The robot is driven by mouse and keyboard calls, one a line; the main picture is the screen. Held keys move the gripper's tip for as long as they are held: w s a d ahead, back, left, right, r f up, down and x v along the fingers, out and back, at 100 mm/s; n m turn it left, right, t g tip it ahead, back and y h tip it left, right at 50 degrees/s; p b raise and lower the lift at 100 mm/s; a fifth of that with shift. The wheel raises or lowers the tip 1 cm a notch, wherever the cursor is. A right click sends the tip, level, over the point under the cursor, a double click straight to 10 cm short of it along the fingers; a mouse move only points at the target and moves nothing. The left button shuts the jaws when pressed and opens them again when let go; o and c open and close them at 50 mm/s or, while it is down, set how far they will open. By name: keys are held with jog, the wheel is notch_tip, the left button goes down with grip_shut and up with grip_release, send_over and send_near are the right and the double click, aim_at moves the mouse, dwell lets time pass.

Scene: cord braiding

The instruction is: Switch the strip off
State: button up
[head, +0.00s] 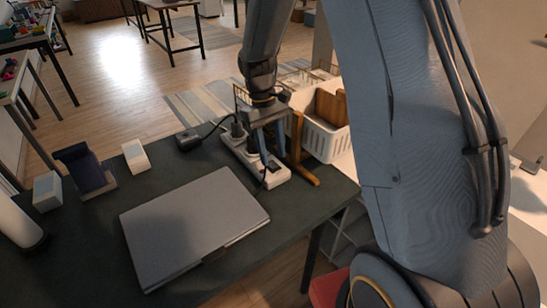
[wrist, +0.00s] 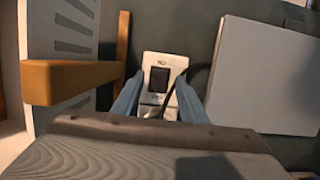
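The white power strip (head: 284,177) lies near the back right of the dark desk, with plugs in its far part. Its near end carries a black rocker switch (wrist: 159,77), seen from above in the wrist view on the strip's white end (wrist: 177,61). I cannot tell which way the rocker is tipped. My gripper (head: 268,151) points down over the strip. In the wrist view its two blue fingers (wrist: 158,84) stand apart with nothing between them but the view of the strip below. Part of the strip is hidden behind my gripper.
A closed grey laptop (head: 190,225) lies left of the strip, also in the wrist view (wrist: 262,75). A wooden stand (head: 297,150) rises close on the right. A black adapter (head: 187,140) with a cord sits left. A white basket (head: 325,135) is beyond.

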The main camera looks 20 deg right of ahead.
aim_at(270, 162)
jog(key=b+v, duration=0.1)
jog(key=v, duration=0.4)
jog(key=shift+w+r, duration=0.1)
jog(key=shift+r, duration=0.25)
jog(key=s+m+t+y, duration=0.1)
jog(key=s+m+t, duration=0.2)
jog(key=s, duration=1.6)
jog(key=shift+d+f+m, duration=0.25)
jog(key=shift+f+m, duration=0.05)
jog(key=shift+f, duration=0.05)
